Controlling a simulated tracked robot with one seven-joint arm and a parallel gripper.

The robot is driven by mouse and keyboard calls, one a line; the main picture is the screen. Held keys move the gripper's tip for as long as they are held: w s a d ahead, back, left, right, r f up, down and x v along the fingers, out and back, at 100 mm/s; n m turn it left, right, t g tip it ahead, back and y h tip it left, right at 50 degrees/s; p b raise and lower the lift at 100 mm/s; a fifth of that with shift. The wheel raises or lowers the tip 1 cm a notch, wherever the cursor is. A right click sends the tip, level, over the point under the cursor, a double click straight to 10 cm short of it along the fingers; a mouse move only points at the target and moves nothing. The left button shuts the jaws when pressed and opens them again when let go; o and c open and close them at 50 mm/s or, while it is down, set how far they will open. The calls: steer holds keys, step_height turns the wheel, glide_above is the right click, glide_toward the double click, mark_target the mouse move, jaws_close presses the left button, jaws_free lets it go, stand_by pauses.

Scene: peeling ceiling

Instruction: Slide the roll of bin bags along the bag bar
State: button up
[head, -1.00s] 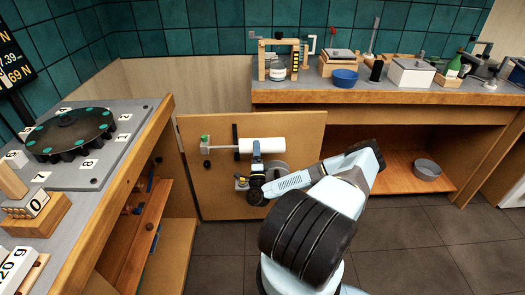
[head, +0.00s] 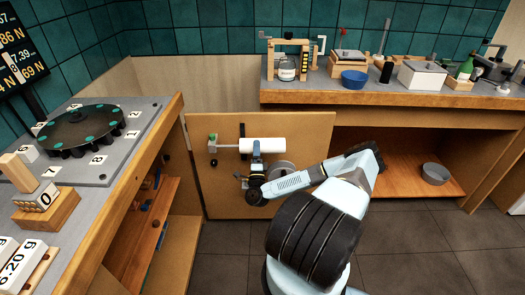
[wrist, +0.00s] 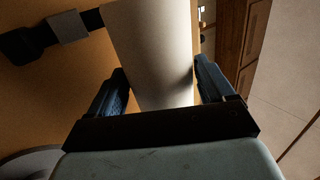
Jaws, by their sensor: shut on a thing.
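The white roll of bin bags (head: 270,145) sits on the bag bar (head: 229,147), which runs across the inner face of an open cabinet door (head: 305,140). A stretch of bare bar shows left of the roll, out to a small end block with a green top (head: 213,138). My gripper (head: 256,150) is shut on the roll near its left part, reaching up from below. In the wrist view the roll (wrist: 155,50) lies between the two blue fingers of my gripper (wrist: 163,75). The roll's right end on the bar is not clear.
Below the roll, a round grey thing (head: 284,169) on the door is partly hidden by my arm. The left counter (head: 110,180) stands close to the door. The right counter (head: 400,96) has a shelf below with a grey bowl (head: 435,173). Open floor lies in front.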

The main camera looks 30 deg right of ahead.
steer(key=w+a, duration=0.4)
steer(key=a, duration=0.4)
steer(key=shift+w, duration=0.2)
steer(key=o, duration=1.4)
steer(key=shift+d, duration=0.1)
steer(key=v, duration=1.4)
steer(key=shift+w, duration=0.1)
